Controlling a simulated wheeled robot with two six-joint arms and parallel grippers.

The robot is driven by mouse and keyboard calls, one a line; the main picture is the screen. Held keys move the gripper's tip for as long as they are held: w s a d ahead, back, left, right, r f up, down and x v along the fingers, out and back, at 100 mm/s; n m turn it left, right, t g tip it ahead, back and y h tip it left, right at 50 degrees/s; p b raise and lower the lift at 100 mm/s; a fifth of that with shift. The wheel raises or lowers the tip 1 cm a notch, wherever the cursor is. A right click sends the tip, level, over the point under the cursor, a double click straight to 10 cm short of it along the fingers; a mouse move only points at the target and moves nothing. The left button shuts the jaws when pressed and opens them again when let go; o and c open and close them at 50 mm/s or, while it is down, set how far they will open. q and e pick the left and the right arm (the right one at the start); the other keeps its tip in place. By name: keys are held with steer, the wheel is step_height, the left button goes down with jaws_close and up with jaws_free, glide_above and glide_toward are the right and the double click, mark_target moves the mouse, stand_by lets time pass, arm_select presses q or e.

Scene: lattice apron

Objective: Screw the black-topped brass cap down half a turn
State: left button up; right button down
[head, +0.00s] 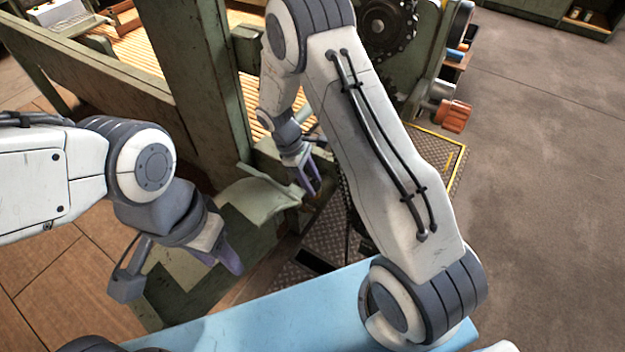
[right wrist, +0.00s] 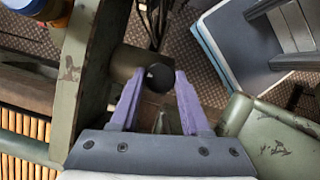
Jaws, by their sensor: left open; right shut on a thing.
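The cap shows in the right wrist view as a round black top (right wrist: 160,77); its brass sides are hard to make out. My right gripper (right wrist: 160,92) has its two purple fingers on either side of the cap and is shut on it. In the head view my right gripper (head: 313,188) is down beside the green machine frame, and I cannot make out the cap there. My left gripper (head: 222,258) is open and empty at the lower left, well apart from the cap.
A green upright post (head: 200,75) stands left of my right arm. A pale green curved guard (head: 258,194) is just left of the right gripper. A black gear (head: 388,25) is behind the arm. The grey floor (head: 540,150) at right is clear.

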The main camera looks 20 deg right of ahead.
steer(key=shift+w, duration=0.2)
steer(key=shift+c, duration=1.9)
jaws_free()
steer(key=shift+s, duration=0.1)
steer(key=shift+r, duration=0.1)
steer(key=v, duration=1)
steer(key=shift+r, duration=0.2)
